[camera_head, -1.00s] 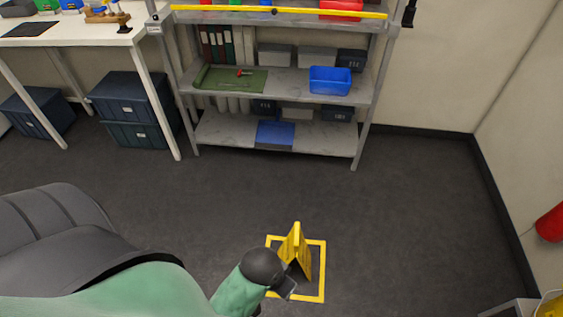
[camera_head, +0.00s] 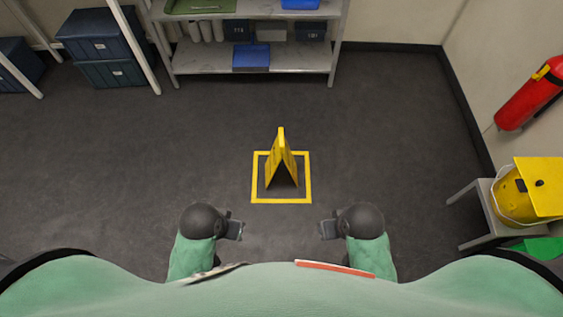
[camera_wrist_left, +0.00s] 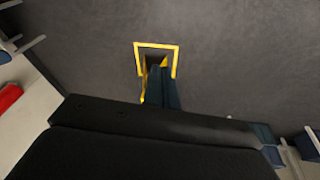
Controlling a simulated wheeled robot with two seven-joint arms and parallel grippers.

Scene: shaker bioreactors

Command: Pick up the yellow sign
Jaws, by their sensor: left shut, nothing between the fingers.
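The yellow sign (camera_head: 281,160) stands upright on the floor as a folded A-shape, inside a yellow square outline (camera_head: 260,201). My left gripper (camera_head: 238,230) is shut and empty, short of the square at its lower left, apart from the sign. My right gripper (camera_head: 325,230) is at the lower right of the square, also apart from the sign; its fingers are too small to read. In the left wrist view the yellow outline (camera_wrist_left: 157,44) shows past the dark gripper body, and the sign is largely hidden there.
A metal shelf (camera_head: 250,65) with boxes stands at the back. Dark crates (camera_head: 100,45) are at the back left. A stool (camera_head: 480,215) with a yellow bucket (camera_head: 515,200) stands at right, below a red extinguisher (camera_head: 528,95). The floor around the square is clear.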

